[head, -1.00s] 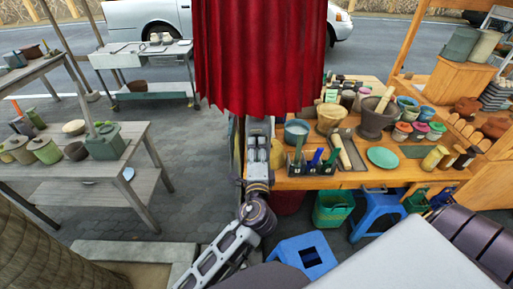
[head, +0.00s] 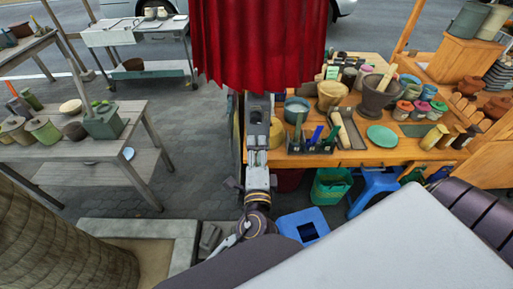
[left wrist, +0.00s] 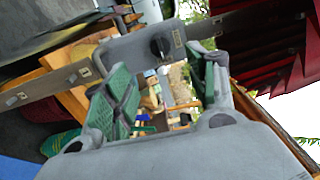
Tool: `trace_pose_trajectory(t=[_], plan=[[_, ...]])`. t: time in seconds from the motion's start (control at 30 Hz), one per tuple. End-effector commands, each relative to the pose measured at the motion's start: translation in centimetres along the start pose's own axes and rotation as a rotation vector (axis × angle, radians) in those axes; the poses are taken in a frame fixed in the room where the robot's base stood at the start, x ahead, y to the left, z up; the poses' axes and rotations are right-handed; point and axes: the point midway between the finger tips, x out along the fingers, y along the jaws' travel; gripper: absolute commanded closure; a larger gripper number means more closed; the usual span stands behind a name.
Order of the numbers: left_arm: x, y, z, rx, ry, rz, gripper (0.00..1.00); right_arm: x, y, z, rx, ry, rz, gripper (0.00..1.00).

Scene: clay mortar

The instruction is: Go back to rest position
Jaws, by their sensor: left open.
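My left arm rises from the bottom middle of the head view, and its gripper (head: 257,108) is beside the left end of the wooden table (head: 410,150), below the red curtain. In the left wrist view the gripper (left wrist: 162,85) is open, its two green-padded fingers apart with nothing held between them. A dark mortar (head: 374,105) stands on the table with a light wooden pestle (head: 387,76) leaning in it. The gripper is left of the mortar and apart from it. My right gripper is not in view.
The red curtain (head: 258,45) hangs just above my left gripper. A tray with a rolling pin (head: 341,128), a black tool caddy (head: 312,142), a green plate (head: 382,136) and several pots crowd the table. Paving is open at left.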

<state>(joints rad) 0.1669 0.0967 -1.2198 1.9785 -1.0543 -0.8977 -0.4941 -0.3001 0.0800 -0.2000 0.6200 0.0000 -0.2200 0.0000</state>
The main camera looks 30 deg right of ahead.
Motion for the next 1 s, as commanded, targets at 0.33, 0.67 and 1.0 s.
trace_pose_trajectory(t=[0.33, 0.67, 1.0], plan=[[0.0, 0.0, 0.0, 0.000, 0.000, 0.000, 0.42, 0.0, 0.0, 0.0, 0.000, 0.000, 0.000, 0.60], [0.2, 0.5, 1.6, -0.055, -0.037, 0.037, 0.42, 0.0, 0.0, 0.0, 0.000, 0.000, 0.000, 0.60], [-0.2, 4.1, 10.1, -0.363, -0.238, 0.225, 0.42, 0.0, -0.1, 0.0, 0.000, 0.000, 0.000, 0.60]])
